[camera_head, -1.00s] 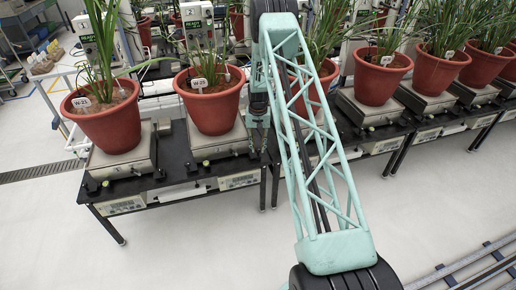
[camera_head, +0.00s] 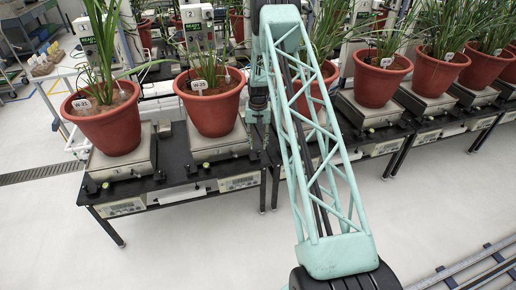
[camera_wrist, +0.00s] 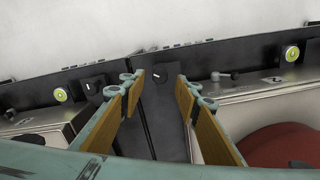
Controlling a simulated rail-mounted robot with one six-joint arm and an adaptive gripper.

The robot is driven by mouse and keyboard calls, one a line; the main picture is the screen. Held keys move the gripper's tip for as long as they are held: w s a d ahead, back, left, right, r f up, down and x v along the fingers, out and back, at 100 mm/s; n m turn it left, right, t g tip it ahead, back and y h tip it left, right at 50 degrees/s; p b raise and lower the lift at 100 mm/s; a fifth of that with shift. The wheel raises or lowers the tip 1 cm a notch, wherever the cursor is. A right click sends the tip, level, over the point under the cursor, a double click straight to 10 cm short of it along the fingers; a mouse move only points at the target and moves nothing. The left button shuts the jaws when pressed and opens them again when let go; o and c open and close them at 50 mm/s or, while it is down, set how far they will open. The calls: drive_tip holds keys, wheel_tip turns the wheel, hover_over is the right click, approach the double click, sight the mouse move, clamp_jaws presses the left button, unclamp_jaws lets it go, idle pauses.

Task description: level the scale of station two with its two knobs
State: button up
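In the head view the station two scale (camera_head: 218,145) carries a red pot (camera_head: 212,106) with a grassy plant. Another dark knob (camera_wrist: 225,76) sits further right. My gripper (camera_wrist: 158,84) is open, empty, with tan pads.
A neighbouring scale (camera_wrist: 50,128) with its own level (camera_wrist: 60,94) and knob (camera_wrist: 93,86) lies left in the wrist view. A pot (camera_wrist: 285,146) stands close by the right finger. Plants lean near my arm. Open floor (camera_head: 200,240) lies in front.

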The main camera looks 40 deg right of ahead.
sight(258, 151)
wheel_tip(258, 151, up, 8)
idle(0.5)
drive_tip(key=shift+r, duration=0.1)
idle(0.5)
